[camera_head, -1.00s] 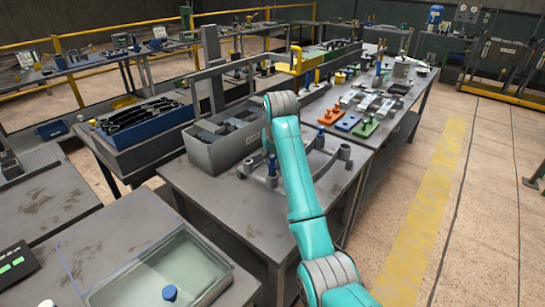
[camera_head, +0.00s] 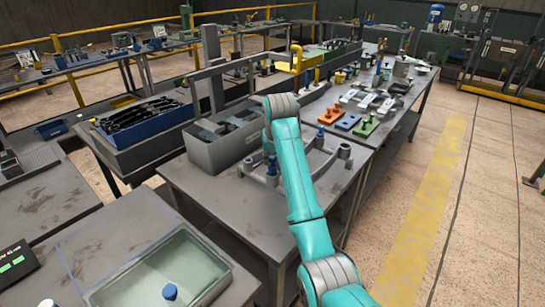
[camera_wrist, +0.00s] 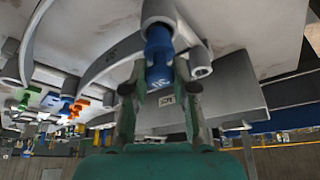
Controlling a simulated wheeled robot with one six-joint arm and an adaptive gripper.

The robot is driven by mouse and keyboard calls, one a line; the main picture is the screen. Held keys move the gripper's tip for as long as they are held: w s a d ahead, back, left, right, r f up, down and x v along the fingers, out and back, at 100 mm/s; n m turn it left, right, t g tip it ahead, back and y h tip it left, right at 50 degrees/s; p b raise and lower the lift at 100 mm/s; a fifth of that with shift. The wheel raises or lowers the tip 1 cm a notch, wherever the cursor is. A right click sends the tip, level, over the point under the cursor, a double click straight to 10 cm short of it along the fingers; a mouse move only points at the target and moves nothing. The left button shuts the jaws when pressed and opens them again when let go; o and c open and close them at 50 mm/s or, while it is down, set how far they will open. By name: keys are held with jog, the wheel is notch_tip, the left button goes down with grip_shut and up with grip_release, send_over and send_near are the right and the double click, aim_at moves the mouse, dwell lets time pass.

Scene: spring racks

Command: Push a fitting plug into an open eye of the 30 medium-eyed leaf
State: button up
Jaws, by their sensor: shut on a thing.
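My gripper (camera_wrist: 160,92) is shut on a blue plug (camera_wrist: 158,55) in the wrist view. The plug's far end meets a grey eye (camera_wrist: 158,12) of a leaf; I cannot tell how deep it sits inside. The curved grey leaf (camera_wrist: 110,58) runs to the left, with another eye (camera_wrist: 200,65) beside the plug. In the head view, the grey leaf (camera_head: 318,160) lies on the table and a blue plug (camera_head: 271,166) shows at its near-left side. My arm hides the fingertips there. Another blue plug (camera_head: 320,132) stands at the leaf's far side.
A grey bin (camera_head: 215,150) stands close behind the leaf, left of my arm. A tray (camera_head: 215,255) at the bottom left holds a blue piece (camera_head: 169,291).

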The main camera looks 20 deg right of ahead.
jog(key=shift+f, duration=1)
jog(key=o, duration=1.5)
jog(key=shift+r, duration=3.45)
